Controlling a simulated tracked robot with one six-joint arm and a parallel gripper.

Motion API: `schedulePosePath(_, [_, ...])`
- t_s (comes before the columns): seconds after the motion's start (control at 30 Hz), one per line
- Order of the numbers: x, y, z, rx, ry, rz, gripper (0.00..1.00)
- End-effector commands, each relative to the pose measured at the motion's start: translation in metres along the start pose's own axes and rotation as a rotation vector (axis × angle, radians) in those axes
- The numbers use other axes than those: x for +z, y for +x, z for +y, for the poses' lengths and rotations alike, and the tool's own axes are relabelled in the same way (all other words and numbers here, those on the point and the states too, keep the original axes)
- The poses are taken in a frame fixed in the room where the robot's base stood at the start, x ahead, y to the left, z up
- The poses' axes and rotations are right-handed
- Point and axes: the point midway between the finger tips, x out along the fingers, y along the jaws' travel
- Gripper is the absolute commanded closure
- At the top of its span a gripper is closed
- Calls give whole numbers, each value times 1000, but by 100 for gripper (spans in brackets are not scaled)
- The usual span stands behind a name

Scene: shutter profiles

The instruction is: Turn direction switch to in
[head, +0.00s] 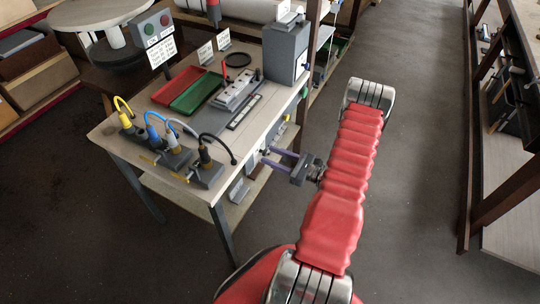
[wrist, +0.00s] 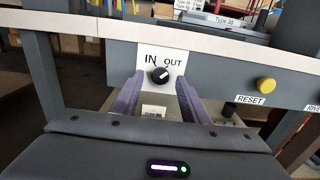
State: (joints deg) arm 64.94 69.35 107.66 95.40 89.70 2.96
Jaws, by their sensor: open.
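The direction switch (wrist: 160,75) is a round black knob on a white plate on the table's front panel. The plate reads IN at upper left and OUT at upper right. The knob's white mark points up and right, toward OUT. My gripper (wrist: 158,85) is open, with one purple finger to the left of the knob and one to the right, a gap showing on each side. In the head view my gripper (head: 267,157) reaches left to the table's front edge, where the switch is too small to make out.
A yellow RESET button (wrist: 265,85) sits to the right on the same panel. The table (head: 150,118) carries red and green trays (head: 190,90), a grey machine (head: 285,50) and several cabled connectors (head: 170,155) near its front left. The floor to the right is clear.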

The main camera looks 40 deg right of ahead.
Motion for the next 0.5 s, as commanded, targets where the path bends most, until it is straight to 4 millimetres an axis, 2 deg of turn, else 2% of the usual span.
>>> schedulePosePath(0.2, [0, 14, 0, 0, 0, 0, 59])
schedulePosePath(0.5, [0, 15, 0, -1, 0, 0, 60])
